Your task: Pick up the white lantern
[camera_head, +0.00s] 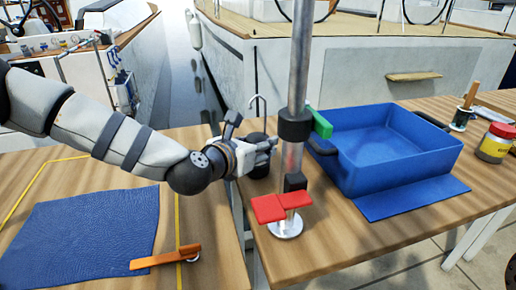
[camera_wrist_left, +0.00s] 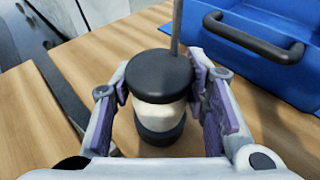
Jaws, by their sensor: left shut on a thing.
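The white lantern (camera_wrist_left: 160,117) has a black cap, a white middle and a black base, with a thin grey rod rising behind its cap. In the head view its dark base (camera_head: 258,170) shows near the table's left edge, and a thin hooked handle stands up above it. My left gripper (camera_head: 268,146) reaches in from the left and hides its middle. In the left wrist view its two purple-lined fingers (camera_wrist_left: 166,112) are on either side of the lantern, shut on it. The lantern is upright; whether its base touches the wood I cannot tell. My right gripper is not in view.
A metal pole (camera_head: 298,60) with red pads (camera_head: 280,206) and a green tab (camera_head: 320,123) stands just right of the lantern. A blue bin (camera_head: 390,178) is beyond it. A jar (camera_head: 495,143) stands far right. A blue mat (camera_head: 85,235) and an orange-handled tool (camera_head: 165,257) lie left.

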